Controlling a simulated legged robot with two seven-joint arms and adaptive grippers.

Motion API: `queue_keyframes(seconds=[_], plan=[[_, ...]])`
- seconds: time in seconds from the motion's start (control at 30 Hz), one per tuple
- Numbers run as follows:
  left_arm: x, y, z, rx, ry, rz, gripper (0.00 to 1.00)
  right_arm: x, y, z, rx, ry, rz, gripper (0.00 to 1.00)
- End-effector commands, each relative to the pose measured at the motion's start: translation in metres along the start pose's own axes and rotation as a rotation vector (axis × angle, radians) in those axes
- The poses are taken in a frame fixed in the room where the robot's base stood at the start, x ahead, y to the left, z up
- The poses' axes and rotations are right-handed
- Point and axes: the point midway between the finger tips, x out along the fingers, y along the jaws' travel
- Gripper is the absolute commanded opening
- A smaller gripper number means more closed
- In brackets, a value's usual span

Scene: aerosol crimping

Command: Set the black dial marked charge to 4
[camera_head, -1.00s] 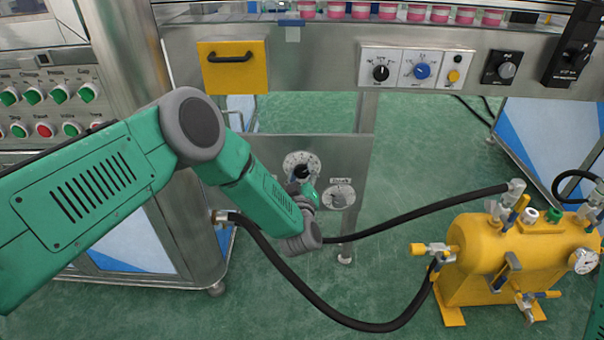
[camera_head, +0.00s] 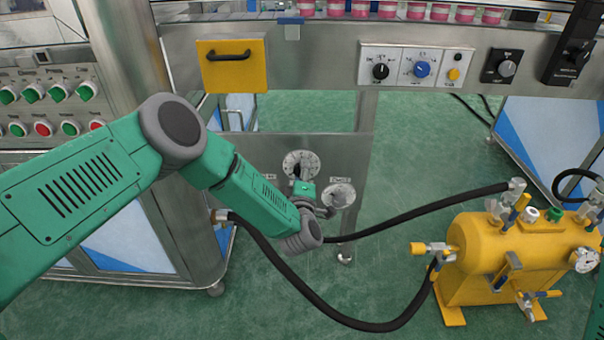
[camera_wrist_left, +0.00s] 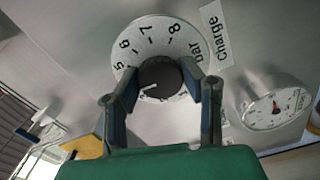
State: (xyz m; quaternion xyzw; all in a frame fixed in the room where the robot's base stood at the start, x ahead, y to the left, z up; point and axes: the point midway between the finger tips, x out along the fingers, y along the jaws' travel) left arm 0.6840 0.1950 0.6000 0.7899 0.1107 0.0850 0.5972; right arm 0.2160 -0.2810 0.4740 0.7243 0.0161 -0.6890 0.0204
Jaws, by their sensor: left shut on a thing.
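The black charge dial (camera_wrist_left: 160,77) sits on a round white scale beside a label reading Charge in the left wrist view. Its white pointer line points to the lower left, below the 5; the figure there is hidden by a finger. The numbers 5, 6, 7 and 8 and the word bar show. My left gripper (camera_wrist_left: 158,88) is shut on the dial, one finger on each side. In the head view the charge scale (camera_head: 301,158) is on the lower steel panel, with my left gripper (camera_head: 305,190) in front of its lower part. My right gripper is not in view.
A second round dial (camera_head: 340,194) sits just right of it. A black hose (camera_head: 420,212) runs from behind my wrist to a yellow tank (camera_head: 500,245) at the right. Above are a yellow handled plate (camera_head: 233,72) and a blue knob (camera_head: 422,69).

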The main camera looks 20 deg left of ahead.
Motion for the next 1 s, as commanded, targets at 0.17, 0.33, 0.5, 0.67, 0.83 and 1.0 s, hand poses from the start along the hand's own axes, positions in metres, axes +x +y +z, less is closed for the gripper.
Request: queue_keyframes(seconds=[0.17,0.33,0.5,0.67,0.83,1.0], plan=[[-0.0044,-0.0068,0.0026,-0.037,-0.009,-0.014,0.06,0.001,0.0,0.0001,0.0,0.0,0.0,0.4],[-0.0046,-0.0072,0.0026,-0.049,-0.009,-0.015,0.06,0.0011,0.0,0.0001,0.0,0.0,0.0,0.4],[-0.0046,-0.0074,0.0025,-0.05,-0.009,-0.016,0.06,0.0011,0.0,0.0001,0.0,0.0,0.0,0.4],[-0.0047,-0.0076,0.0025,-0.048,-0.009,-0.016,0.42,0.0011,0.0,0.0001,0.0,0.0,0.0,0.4],[-0.0034,-0.0051,0.0016,-0.049,-0.006,-0.011,0.56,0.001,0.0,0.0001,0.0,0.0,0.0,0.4],[-0.0025,-0.0031,0.0008,-0.05,-0.003,-0.007,0.56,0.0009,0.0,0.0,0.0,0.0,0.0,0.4]])
